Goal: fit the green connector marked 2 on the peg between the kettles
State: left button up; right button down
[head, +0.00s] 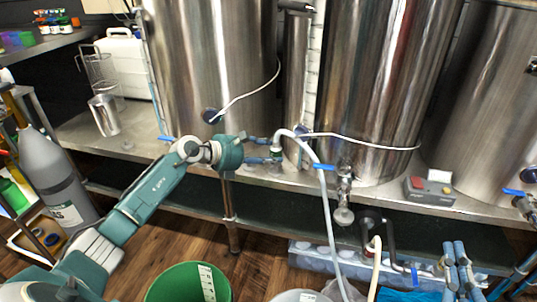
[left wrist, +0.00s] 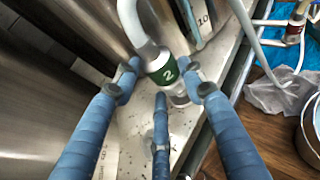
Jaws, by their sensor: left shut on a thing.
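The green connector marked 2 (left wrist: 163,72) is on the end of a thick white hose (head: 318,163). In the left wrist view it sits between the fingertips of my left gripper (left wrist: 164,77), which is shut on it. In the head view my left gripper (head: 268,150) is at the shelf front between two kettles, and the connector is small and partly hidden there. A pale cylindrical part (left wrist: 181,99) shows just below the connector; I cannot tell if it is the peg or whether they touch. My right gripper (head: 454,248) seems to be at the lower right, its opening unclear.
Large steel kettles (head: 205,70) (head: 385,80) stand on the metal shelf (head: 240,180). A green bucket (head: 188,283) is on the floor. A grey bottle (head: 50,175) stands at left.

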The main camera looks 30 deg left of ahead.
jog(key=shift+f, duration=0.15)
dwell(0.4)
pick_arm(q)
jog(key=shift+f, duration=0.1)
pick_arm(e)
jog(key=shift+s+r, duration=0.1)
jog(key=shift+r, duration=0.3)
pick_arm(q)
jog(key=shift+f, duration=0.1)
pick_arm(e)
jog(key=shift+r+t, duration=0.4)
jog(key=shift+r, duration=0.05)
pick_arm(q)
jog(key=shift+f, duration=0.1)
pick_arm(e)
jog(key=shift+s+r, duration=0.1)
jog(key=shift+r, duration=0.2)
pick_arm(q)
jog(key=shift+b, duration=0.3)
pick_arm(e)
jog(key=shift+a+r+t, duration=0.1)
jog(key=shift+r+t, duration=0.25)
jog(key=shift+t, duration=0.05)
pick_arm(q)
jog(key=shift+f, duration=0.1)
pick_arm(e)
jog(key=shift+r, duration=0.1)
jog(key=shift+s+r, duration=0.1)
